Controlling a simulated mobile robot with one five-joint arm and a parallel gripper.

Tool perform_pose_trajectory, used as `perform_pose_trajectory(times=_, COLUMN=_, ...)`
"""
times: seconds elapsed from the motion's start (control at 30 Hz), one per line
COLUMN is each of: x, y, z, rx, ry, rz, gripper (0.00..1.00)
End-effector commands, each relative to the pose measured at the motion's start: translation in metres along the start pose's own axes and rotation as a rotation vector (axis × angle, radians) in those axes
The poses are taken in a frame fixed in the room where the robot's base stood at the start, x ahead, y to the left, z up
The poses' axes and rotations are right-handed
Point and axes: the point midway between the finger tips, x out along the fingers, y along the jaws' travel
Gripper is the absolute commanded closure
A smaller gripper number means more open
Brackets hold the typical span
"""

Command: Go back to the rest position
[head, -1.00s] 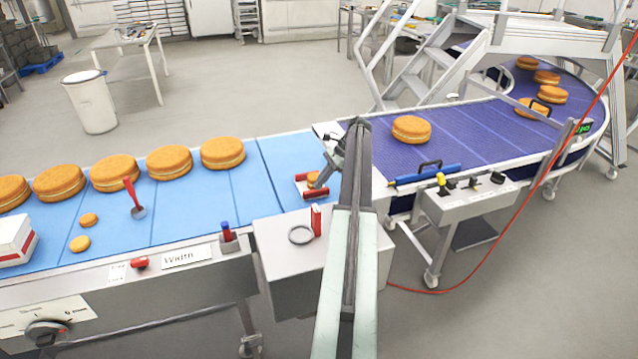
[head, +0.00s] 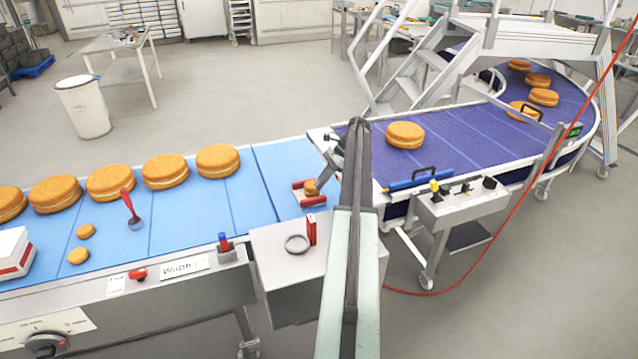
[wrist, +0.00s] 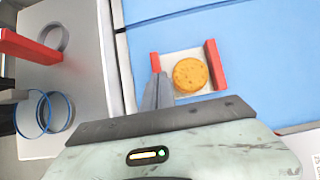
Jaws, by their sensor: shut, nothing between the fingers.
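My gripper (head: 325,172) is at the end of my arm, over the right end of the light blue belt (head: 274,165). Its fingers (wrist: 157,92) are together and empty in the wrist view. Just past the fingertips a small golden round (head: 311,187) lies on a white holder with red bars at its sides. The round (wrist: 190,75) and the right red bar (wrist: 215,65) show clearly in the wrist view. The fingers are beside the round and appear clear of it; their height above the holder is hard to tell.
Several large filled rounds (head: 165,171) line the blue belt. A red-handled tool (head: 130,208) and two small rounds lie nearer. A grey box top (head: 275,262) carries a ring (head: 297,244) and a red block (head: 311,230). The purple belt (head: 455,135) curves away at right.

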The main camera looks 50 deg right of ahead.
Motion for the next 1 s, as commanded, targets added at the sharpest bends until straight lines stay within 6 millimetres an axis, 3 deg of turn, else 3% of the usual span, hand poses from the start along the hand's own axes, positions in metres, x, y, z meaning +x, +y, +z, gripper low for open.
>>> perform_pose_trajectory(times=0.03, x=-0.018, y=-0.001, z=0.005, rx=0.001, ry=0.0, rz=0.0, gripper=1.0)
perform_pose_trajectory(times=0.1, x=-0.033, y=-0.001, z=0.005, rx=0.0, ry=0.001, rz=0.001, gripper=1.0)
perform_pose_trajectory(times=0.23, x=-0.05, y=-0.001, z=0.003, rx=0.0, ry=0.001, rz=0.002, gripper=1.0)
perform_pose_trajectory(times=0.53, x=-0.049, y=0.0, z=0.0, rx=-0.001, ry=0.001, rz=0.003, gripper=1.0)
perform_pose_trajectory(times=0.63, x=-0.041, y=-0.005, z=0.011, rx=-0.015, ry=0.001, rz=0.013, gripper=1.0)
perform_pose_trajectory(times=0.73, x=-0.012, y=-0.021, z=0.05, rx=-0.066, ry=0.001, rz=0.048, gripper=1.0)
perform_pose_trajectory(times=0.83, x=0.036, y=-0.037, z=0.116, rx=-0.149, ry=0.001, rz=0.107, gripper=1.0)
perform_pose_trajectory(times=1.0, x=0.128, y=-0.017, z=0.237, rx=-0.297, ry=0.023, rz=0.219, gripper=1.0)
